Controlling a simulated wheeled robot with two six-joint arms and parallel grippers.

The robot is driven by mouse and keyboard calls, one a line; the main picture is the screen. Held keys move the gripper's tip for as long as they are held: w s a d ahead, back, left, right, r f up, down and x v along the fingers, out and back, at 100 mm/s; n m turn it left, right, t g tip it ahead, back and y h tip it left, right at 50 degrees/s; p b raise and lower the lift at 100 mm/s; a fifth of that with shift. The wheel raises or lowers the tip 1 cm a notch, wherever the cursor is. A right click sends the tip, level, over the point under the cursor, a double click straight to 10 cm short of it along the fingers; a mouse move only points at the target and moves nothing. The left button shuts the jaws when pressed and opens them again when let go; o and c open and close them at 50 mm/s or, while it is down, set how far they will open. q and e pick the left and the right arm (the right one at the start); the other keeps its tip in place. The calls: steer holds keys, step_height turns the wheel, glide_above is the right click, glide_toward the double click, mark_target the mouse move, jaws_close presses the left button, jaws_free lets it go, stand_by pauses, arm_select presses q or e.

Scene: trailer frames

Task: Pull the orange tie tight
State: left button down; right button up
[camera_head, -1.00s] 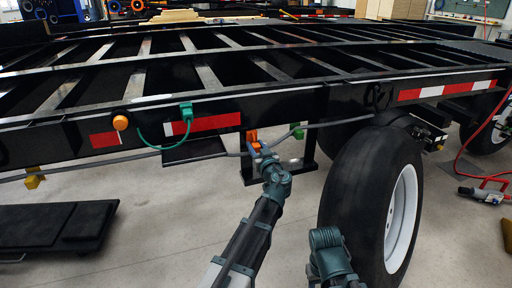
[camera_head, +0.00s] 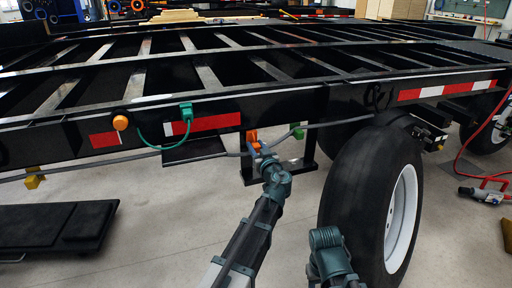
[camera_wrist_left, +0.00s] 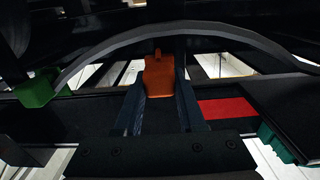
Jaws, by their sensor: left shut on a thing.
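The orange tie (camera_head: 252,135) is on the side rail of the trailer frame, at the grey hose (camera_head: 215,156). My left gripper (camera_head: 257,148) reaches up to it from below and is shut on it. In the left wrist view the orange tie (camera_wrist_left: 159,76) sits between the two dark fingers, with the grey hose (camera_wrist_left: 190,32) arching just beyond it. Its strap is too small or hidden to make out. My right gripper is not in view; only a link of my right arm shows at the bottom.
A green tie (camera_head: 298,132) is on the hose to the right, an orange marker lamp (camera_head: 120,122) and green connector (camera_head: 186,112) to the left. A black creeper (camera_head: 55,230) lies on the floor at left.

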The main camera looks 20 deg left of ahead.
mark_target(257, 149)
arm_select(q)
steer(key=shift+s, duration=0.1)
stand_by(0.4)
steer(key=v, duration=0.3)
steer(key=shift+s+d, duration=0.2)
steer(key=shift+s, duration=0.05)
steer(key=shift+c, duration=2.4)
jaws_free()
